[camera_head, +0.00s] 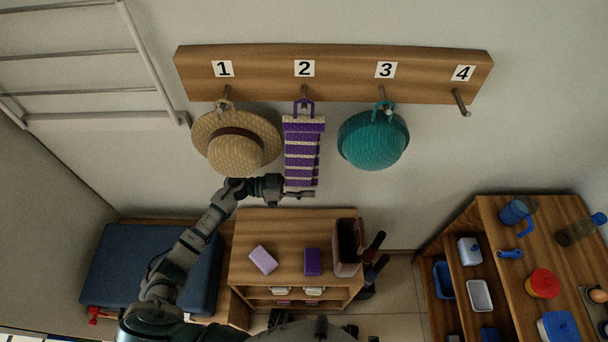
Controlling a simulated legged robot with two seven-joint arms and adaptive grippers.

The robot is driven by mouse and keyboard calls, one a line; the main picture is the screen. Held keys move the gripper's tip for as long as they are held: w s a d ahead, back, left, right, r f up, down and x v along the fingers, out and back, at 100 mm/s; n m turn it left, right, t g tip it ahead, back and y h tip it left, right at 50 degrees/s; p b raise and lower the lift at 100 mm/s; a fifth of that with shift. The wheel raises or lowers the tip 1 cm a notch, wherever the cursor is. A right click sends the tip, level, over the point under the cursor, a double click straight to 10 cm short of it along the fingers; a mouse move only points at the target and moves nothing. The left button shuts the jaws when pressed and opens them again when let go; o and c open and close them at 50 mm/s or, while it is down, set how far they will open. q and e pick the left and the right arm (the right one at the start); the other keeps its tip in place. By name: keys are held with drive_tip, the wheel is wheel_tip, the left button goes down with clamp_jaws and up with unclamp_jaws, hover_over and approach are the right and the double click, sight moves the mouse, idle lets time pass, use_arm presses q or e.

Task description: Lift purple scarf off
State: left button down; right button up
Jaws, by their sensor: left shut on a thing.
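The purple scarf (302,150), striped with cream, hangs by its loop from the peg under number 2 on the wooden peg rail (345,72). My left gripper (303,190) is at the scarf's lower end and is shut on it. The fingers are small in the picture and the exact grip is hard to see. The scarf hangs straight down, with its loop still around the peg. My right gripper is not in view.
A straw hat (235,160) hangs on peg 1, close left of the scarf. A teal hat (372,140) hangs on peg 3. Peg 4 (461,102) is bare. Below stands a wooden cabinet (285,228); a shelf (487,220) with several items stands at right.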

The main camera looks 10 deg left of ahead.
use_arm(q)
drive_tip(key=shift+s+d+r, duration=0.15)
drive_tip(key=shift+s+r, duration=0.05)
drive_tip(key=shift+r, duration=0.05)
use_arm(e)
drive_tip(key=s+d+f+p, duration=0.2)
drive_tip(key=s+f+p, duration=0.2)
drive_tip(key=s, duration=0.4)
use_arm(q)
drive_tip(key=s+d+r+p, duration=0.3)
drive_tip(key=s+r+p, duration=0.1)
drive_tip(key=s+r, duration=0.6)
drive_tip(key=s, duration=0.3)
drive_tip(key=shift+s+r, duration=0.15)
drive_tip(key=shift+r, duration=0.15)
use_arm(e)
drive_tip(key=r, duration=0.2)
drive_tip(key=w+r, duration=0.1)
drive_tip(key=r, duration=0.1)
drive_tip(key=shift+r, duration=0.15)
use_arm(q)
drive_tip(key=shift+a, duration=0.1)
